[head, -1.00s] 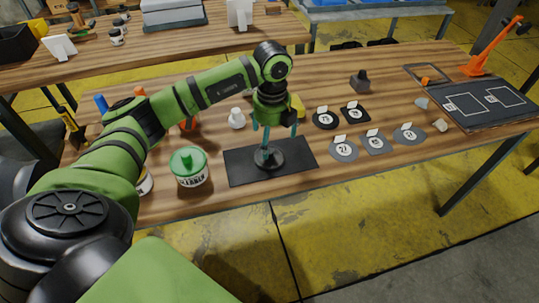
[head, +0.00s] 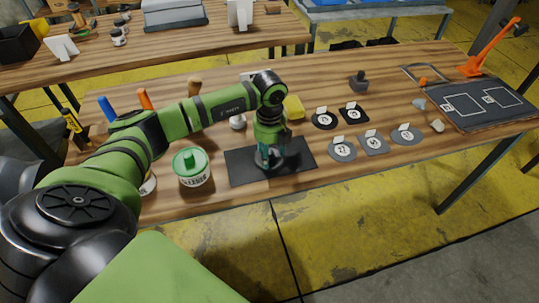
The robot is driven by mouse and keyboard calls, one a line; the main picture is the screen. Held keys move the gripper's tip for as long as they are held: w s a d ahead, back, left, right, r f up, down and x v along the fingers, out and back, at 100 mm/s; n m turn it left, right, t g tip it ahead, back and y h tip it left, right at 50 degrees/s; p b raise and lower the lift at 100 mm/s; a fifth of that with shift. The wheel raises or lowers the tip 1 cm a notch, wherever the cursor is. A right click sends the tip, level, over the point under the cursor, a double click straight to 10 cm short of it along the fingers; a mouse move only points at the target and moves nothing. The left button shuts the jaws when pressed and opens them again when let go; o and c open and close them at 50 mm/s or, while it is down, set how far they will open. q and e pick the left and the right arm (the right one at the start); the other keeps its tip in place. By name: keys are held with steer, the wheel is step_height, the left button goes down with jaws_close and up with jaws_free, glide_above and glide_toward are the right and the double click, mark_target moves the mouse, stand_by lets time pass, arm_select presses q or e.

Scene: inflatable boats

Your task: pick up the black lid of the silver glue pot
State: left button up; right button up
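A round black lid (head: 266,164) with a raised middle lies on a black mat (head: 300,160) on the near table. My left gripper (head: 270,158) points down right over it, with its teal fingertips at the lid's middle. The gripper and wrist hide much of the lid, and I cannot tell whether the fingers are closed on it. A pale pot (head: 149,184), mostly hidden behind my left arm, stands at the left; I cannot make out whether it is the silver glue pot. My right gripper is not in view.
A white pot with a green lid (head: 190,160) stands just left of the mat. A yellow block (head: 294,107) and several numbered discs and patches lie behind and to the right. A dark board (head: 480,104) lies at the right end.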

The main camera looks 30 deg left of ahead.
arm_select(q)
steer(key=shift+s+f, duration=0.15)
steer(key=shift+s, duration=0.05)
steer(key=c, duration=0.6)
